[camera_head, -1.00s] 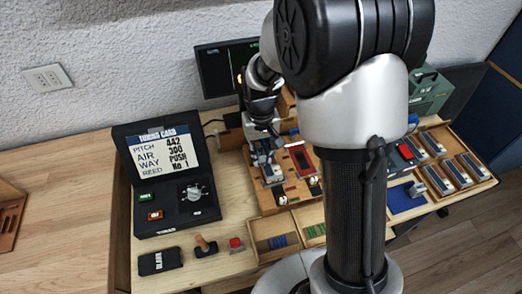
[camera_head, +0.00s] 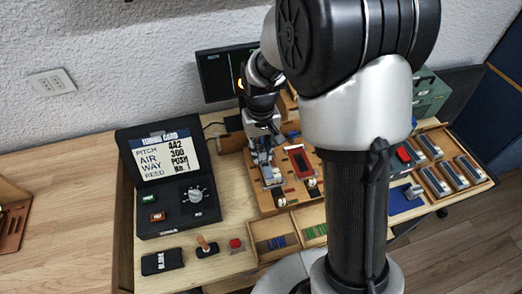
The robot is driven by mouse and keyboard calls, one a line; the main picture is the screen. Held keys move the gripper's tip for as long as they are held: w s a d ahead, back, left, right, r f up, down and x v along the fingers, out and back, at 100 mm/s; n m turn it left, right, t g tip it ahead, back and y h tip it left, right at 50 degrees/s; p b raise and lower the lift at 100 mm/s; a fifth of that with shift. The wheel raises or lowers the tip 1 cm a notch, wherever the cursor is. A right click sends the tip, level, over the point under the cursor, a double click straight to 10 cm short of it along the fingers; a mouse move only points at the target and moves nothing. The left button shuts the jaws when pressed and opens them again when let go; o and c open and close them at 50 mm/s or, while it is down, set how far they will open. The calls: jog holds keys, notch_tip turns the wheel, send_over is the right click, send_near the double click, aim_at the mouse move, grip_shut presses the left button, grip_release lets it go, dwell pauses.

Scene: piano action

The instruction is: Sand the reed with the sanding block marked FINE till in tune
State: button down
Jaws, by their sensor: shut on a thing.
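My gripper (camera_head: 265,155) points down over the left part of the wooden action board (camera_head: 263,203), behind the front trays. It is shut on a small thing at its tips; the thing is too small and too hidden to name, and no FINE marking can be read. The reed cannot be made out under the gripper. A tuning card (camera_head: 166,155) in the open black case reads pitch 442, air 300, way PUSH; its reed line is partly unreadable. A dark monitor (camera_head: 218,72) stands behind my arm, partly covered.
Wooden trays marked LOW (camera_head: 277,243) and IN TUNE (camera_head: 314,232) lie in front. A black block (camera_head: 162,262), a wooden-handled lever (camera_head: 205,244) and a red button (camera_head: 236,244) stand front left. Racks of grey-blue blocks (camera_head: 454,172) are at right. My arm hides the middle.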

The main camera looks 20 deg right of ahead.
jog(key=shift+r+p, duration=2.05)
jog(key=shift+r, duration=0.65)
